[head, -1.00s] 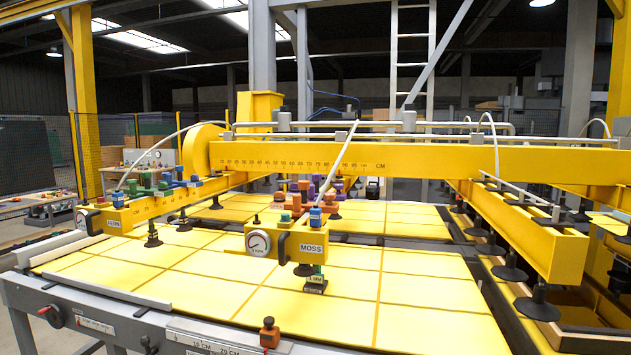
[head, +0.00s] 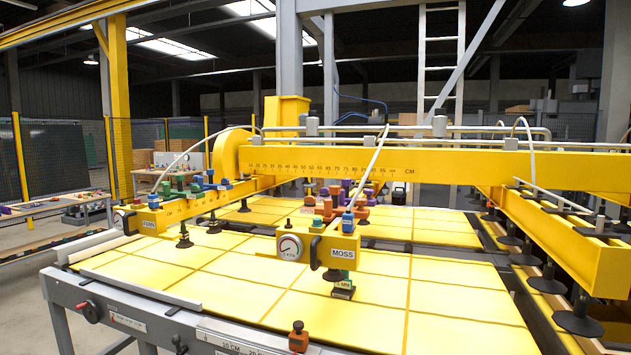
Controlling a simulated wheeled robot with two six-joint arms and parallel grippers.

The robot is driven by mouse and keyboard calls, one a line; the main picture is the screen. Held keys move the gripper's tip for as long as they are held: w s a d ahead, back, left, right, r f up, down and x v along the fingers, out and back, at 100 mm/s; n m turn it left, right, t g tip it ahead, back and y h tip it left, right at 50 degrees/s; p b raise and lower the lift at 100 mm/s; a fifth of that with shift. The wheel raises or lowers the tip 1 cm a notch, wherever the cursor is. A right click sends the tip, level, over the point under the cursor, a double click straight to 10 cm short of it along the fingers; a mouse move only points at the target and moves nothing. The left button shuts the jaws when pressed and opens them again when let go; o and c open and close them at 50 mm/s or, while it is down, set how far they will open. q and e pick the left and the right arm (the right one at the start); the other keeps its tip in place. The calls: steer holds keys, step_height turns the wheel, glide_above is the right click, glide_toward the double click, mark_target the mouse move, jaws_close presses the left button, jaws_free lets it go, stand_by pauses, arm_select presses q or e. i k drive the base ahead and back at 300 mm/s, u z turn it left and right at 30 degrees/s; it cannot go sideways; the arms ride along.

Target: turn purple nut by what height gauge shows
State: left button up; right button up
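Several small purple pieces (head: 347,184) stand among orange and blue ones on the yellow beam end marked MOSS (head: 343,253). They are too small for me to tell which is a nut. Neither of my grippers is in view.
A yellow lifter frame with a centimetre scale (head: 320,163) spans a grey table (head: 150,318) with yellow sheets (head: 210,287). Another beam end with green and blue pieces (head: 195,186) is at left. An orange knob (head: 298,337) stands at the front edge.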

mark_target(345, 183)
steer(key=u, duration=1.9)
steer(key=i, duration=2.7)
steer(key=z, duration=3.35)
